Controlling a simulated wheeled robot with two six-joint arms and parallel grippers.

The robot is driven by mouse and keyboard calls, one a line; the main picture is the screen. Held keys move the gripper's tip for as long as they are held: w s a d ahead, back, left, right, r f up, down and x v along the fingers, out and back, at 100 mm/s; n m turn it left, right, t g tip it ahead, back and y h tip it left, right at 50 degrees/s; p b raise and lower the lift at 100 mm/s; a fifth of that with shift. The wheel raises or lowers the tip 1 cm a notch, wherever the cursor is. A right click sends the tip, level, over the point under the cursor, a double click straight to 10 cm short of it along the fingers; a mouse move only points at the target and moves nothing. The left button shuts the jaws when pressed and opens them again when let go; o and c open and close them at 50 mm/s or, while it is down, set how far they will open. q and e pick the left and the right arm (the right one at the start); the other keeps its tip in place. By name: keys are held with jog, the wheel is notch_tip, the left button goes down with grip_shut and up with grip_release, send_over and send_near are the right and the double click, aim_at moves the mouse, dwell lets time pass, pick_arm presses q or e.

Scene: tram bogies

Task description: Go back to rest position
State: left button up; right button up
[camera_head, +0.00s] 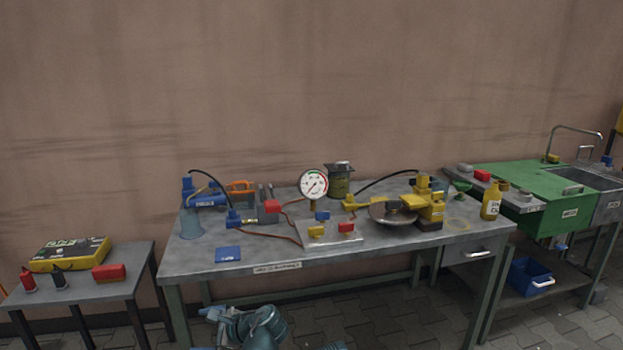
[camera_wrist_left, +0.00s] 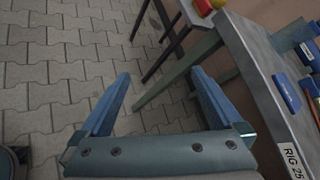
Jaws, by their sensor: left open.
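My left gripper (camera_wrist_left: 160,72) shows in the left wrist view with its two blue fingers wide apart. Nothing is between them; paving and a table leg show behind the gap. In the head view, teal parts of my own arm show low in front of the workbench (camera_head: 205,256), below its front edge. My right gripper is not seen. In the left wrist view the workbench edge (camera_wrist_left: 262,80), with a label, runs along the right, apart from the fingers.
On the workbench are a pressure gauge (camera_head: 313,184), a blue pump (camera_head: 204,196), a yellow pump (camera_head: 430,207) and a blue pad (camera_head: 228,254). A side table (camera_head: 105,290) stands left. A green sink unit (camera_head: 535,190) and blue bin (camera_head: 529,278) are right. Paved floor is open left in the wrist view.

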pick_arm(q)
jog(key=s+d+f+n+g+h, duration=0.2)
jog(key=s+d+f+n+h, duration=0.35)
jog(key=s+d, duration=0.35)
jog(key=s+d+f+n+g+h, duration=0.3)
jog(key=s+d+f+n+h, duration=0.25)
jog(key=d, duration=0.55)
notch_tip(320, 180, up, 27)
jog(key=s+p, duration=0.2)
jog(key=p, duration=2.5)
jog(key=shift+s+d+f+y, duration=0.15)
jog(key=shift+d+y, duration=0.15)
jog(key=shift+y, duration=0.1)
jog(key=shift+c, duration=0.2)
